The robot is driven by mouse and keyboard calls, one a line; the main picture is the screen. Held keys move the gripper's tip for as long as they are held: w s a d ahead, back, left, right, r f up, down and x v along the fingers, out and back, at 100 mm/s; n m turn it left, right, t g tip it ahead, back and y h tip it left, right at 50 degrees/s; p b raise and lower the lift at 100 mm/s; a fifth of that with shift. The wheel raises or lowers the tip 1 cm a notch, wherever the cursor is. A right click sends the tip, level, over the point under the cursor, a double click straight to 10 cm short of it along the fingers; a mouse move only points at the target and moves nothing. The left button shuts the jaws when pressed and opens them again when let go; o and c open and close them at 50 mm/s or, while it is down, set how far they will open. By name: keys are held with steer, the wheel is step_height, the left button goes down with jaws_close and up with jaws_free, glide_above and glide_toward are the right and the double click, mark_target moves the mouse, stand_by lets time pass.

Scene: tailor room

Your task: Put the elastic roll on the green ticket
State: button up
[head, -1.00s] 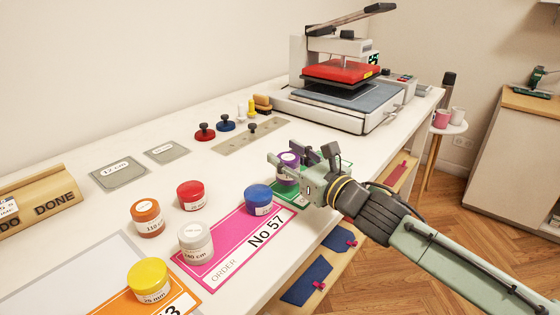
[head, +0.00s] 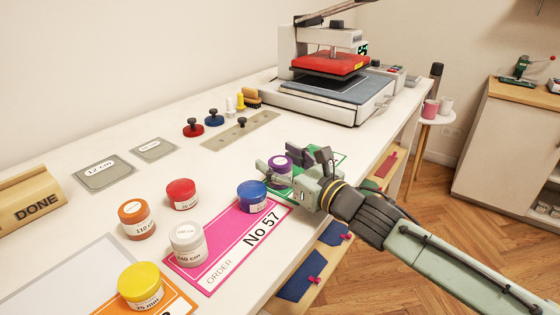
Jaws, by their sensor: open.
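A purple-topped round container (head: 280,168), which may be the elastic roll, stands upright at the near edge of the green ticket. My gripper (head: 283,167) is open, with its fingers on either side of that container; contact cannot be told. The green ticket (head: 341,159) lies flat on the white worktop, mostly hidden behind my gripper, with its far corner showing. No label naming elastic is readable.
A pink ticket (head: 216,270) marked No 57 holds blue (head: 252,196) and white (head: 187,243) containers. Red (head: 181,195), orange (head: 136,219) and yellow (head: 140,287) ones stand to the left. A heat press (head: 330,98) stands behind. The worktop's front edge is close to my gripper.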

steer(key=shift+r, duration=0.2)
steer(key=shift+s+d+f, duration=0.1)
steer(key=shift+s+d, duration=0.05)
steer(key=shift+d, duration=0.1)
steer(key=b+v, duration=0.2)
steer(key=v, duration=0.9)
steer(key=shift+s+d, duration=0.1)
steer(key=shift+s, duration=0.1)
